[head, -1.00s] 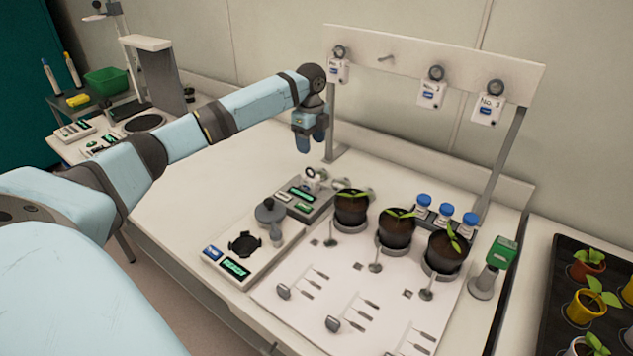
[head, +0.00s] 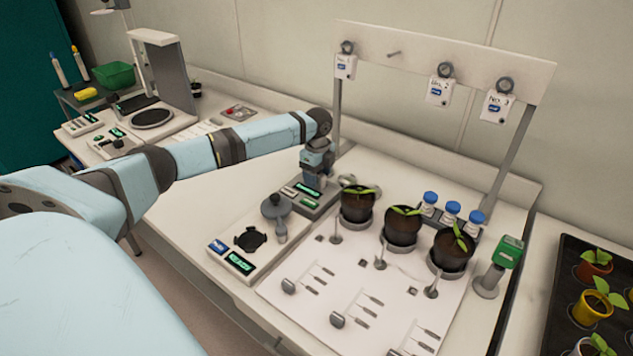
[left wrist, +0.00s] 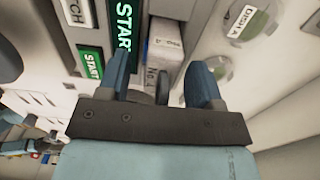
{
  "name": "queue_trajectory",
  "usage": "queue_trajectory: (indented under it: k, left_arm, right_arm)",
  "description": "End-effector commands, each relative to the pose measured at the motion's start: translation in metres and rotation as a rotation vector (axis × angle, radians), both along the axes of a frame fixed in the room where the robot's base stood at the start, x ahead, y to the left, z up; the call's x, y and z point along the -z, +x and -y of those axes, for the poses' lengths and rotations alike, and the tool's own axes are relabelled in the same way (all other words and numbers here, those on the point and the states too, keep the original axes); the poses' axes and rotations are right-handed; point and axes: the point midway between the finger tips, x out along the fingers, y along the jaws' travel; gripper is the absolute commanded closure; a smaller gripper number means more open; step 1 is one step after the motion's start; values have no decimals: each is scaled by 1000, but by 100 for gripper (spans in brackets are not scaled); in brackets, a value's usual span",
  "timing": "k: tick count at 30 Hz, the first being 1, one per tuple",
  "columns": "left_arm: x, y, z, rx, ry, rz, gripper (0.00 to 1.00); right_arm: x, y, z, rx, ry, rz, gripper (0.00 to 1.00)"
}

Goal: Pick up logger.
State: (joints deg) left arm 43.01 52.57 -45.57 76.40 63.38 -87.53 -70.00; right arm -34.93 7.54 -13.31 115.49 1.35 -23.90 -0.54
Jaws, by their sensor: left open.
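A small white block with print on it, which looks like the logger (left wrist: 166,48), shows between the fingers of my left gripper (left wrist: 162,76) in the left wrist view. A dark round part sits at its near end. In the head view my left gripper (head: 316,178) points down over the back of the grey dock (head: 309,202) with green displays, and it hides the logger there. The left fingers are open, one on each side of the white block; I cannot tell whether they touch it.
Three similar white tagged devices with rings hang on the rack board (head: 430,50), beside a bare peg. Potted seedlings (head: 402,228) and blue-capped vials (head: 452,210) stand right of the dock.

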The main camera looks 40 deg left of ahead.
Motion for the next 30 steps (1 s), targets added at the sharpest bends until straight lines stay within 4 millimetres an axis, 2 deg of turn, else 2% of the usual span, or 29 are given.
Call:
queue_trajectory:
  k: [3,4,10,12,23,26,30]
  left_arm:
    - [-1,0,0,0,0,0,40]
    - [-1,0,0,0,0,0,45]
    - [-1,0,0,0,0,0,91]
    - [-1,0,0,0,-1,1,99]
    - [-8,1,0,0,-1,1,99]
    - [-17,1,0,0,-2,3,99]
    - [-41,1,0,1,-2,4,99]
  right_arm:
    - [0,0,-1,-1,1,0,57]
    - [0,0,-1,-2,1,0,57]
    - [0,-1,-2,-3,1,-1,57]
    - [1,-1,-2,-3,1,-1,57]
    - [1,-1,-1,-3,1,-2,57]
    - [0,-1,-1,-3,1,-2,57]
    - [0,-1,-1,-2,1,-2,57]
